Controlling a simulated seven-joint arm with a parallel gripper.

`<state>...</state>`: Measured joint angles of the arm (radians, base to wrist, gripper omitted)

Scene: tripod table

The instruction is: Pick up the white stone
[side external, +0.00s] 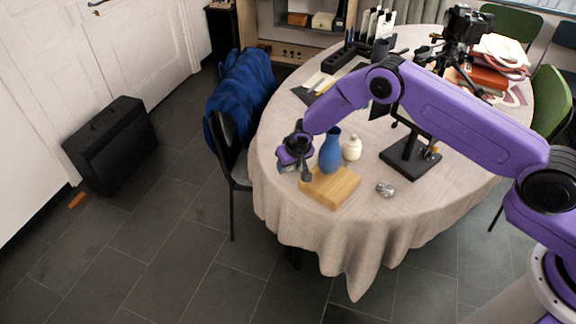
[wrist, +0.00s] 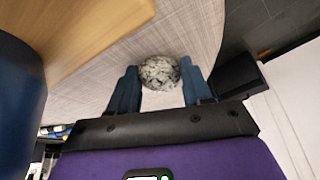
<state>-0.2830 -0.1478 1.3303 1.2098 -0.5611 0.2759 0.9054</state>
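In the wrist view a pale stone with dark speckles (wrist: 160,72) sits between the two blue-grey fingertips of my gripper (wrist: 160,80). The fingers press in on both its sides, with no clear gap. In the side view my gripper (side external: 293,160) is at the table's left edge, left of the blue vase and the wooden block. The stone there is mostly hidden by the fingers. I cannot tell whether it touches the cloth. A separate grey stone (side external: 385,189) lies on the cloth right of the block.
The wooden block (side external: 331,187) and the blue vase (side external: 330,152) stand close beside my gripper. A small white bottle (side external: 352,148) and a black stand (side external: 410,157) are farther right. A chair with a blue jacket (side external: 240,88) is beyond the left edge.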

